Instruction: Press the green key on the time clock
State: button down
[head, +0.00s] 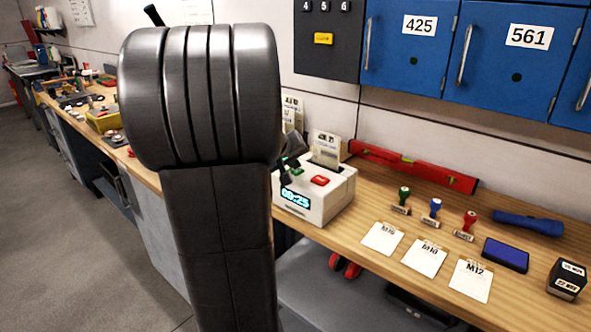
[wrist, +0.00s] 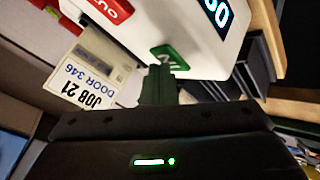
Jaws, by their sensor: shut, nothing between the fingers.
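The white time clock (head: 328,203) stands on the wooden bench, with a lit display (head: 295,197) on its front. Its green key (head: 297,171) is partly hidden by my gripper (head: 284,168), and its red key (head: 320,181) is in clear view. In the wrist view the green key (wrist: 172,54) lies just beyond the tips of my gripper (wrist: 168,72), which is shut and empty. The tips overlap the key's near edge; I cannot tell whether they touch it. The red key (wrist: 112,9) is at the upper left.
A red level (head: 413,167), several stamps, paper tags (head: 425,257) and a blue ink pad (head: 505,254) lie to the right. My arm hides part of the bench.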

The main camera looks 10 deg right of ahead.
aim_at(294, 172)
jog(key=shift+r+p, duration=0.45)
jog(key=shift+r, duration=0.35)
jog(key=shift+r+p, duration=1.8)
jog(key=shift+r, duration=0.75)
jog(key=shift+f, duration=0.1)
